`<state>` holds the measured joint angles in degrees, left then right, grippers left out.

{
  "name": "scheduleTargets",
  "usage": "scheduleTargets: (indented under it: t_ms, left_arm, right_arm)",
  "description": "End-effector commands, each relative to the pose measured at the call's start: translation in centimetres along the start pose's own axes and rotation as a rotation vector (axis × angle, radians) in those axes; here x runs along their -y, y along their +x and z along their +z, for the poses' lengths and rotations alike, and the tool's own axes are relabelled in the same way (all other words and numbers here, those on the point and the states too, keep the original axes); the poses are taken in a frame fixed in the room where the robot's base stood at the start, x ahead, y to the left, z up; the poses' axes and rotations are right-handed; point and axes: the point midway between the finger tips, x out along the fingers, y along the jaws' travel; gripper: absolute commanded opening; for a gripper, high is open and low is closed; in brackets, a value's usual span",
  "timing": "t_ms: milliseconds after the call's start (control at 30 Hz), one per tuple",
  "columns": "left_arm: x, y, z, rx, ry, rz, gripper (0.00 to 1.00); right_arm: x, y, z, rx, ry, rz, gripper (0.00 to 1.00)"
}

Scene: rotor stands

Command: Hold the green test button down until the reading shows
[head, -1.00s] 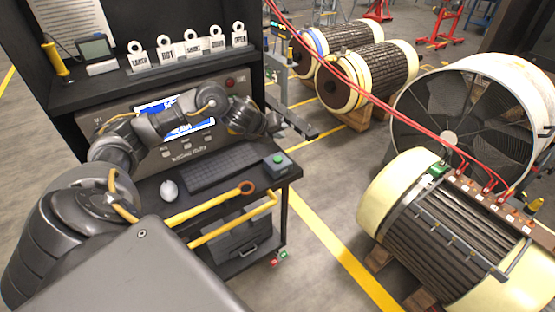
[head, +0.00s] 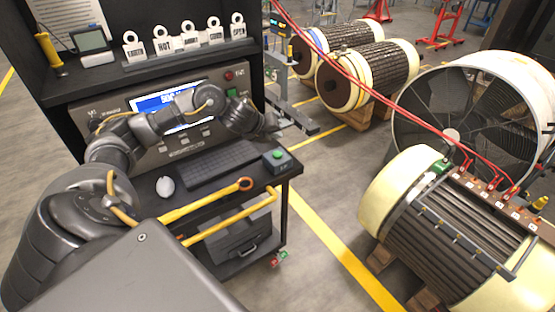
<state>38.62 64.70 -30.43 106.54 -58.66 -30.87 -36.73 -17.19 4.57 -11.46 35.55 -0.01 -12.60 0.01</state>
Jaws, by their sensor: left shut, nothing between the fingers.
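The green test button (head: 278,154) sits on top of a small grey box (head: 279,164) at the right front corner of the bench shelf. My left gripper (head: 272,130) is shut and empty. It shows just above and behind the button in the picture, with a small visible gap, so it does not appear to touch it. The tester's blue screen (head: 150,104) is lit with white characters. My left arm covers part of the screen, and I cannot read it fully. My right gripper is not in view.
A keyboard (head: 217,164) and a white mouse (head: 165,186) lie left of the button box. A red lamp or button (head: 229,76) is on the panel. Yellow handles (head: 235,217) run along the cart's front. Red cables lead to the motor (head: 450,235) at right.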

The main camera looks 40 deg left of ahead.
Motion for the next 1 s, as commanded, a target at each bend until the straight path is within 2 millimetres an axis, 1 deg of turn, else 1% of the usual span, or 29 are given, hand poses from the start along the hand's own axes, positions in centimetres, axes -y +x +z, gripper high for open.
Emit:
scheduleTargets:
  t_ms: [33,100,300,433,1000]
  left_arm:
    - [-0.8,1.1,-0.8,0.0,-0.001,0.0,0.0]
    - [-1.3,1.8,-1.3,0.0,-0.001,0.0,0.0]
    - [-2.4,3.2,-2.4,0.0,-0.001,0.001,0.0]
    - [-2.6,3.6,-2.6,0.0,0.0,0.001,0.0]
    - [-2.6,3.5,-2.6,0.0,0.0,0.0,0.0]
  right_arm:
    - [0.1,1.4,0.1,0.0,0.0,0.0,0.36]
    - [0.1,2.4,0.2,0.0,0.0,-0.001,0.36]
    - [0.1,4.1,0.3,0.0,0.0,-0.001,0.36]
    - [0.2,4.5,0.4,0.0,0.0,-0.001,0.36]
    - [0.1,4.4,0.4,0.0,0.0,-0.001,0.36]
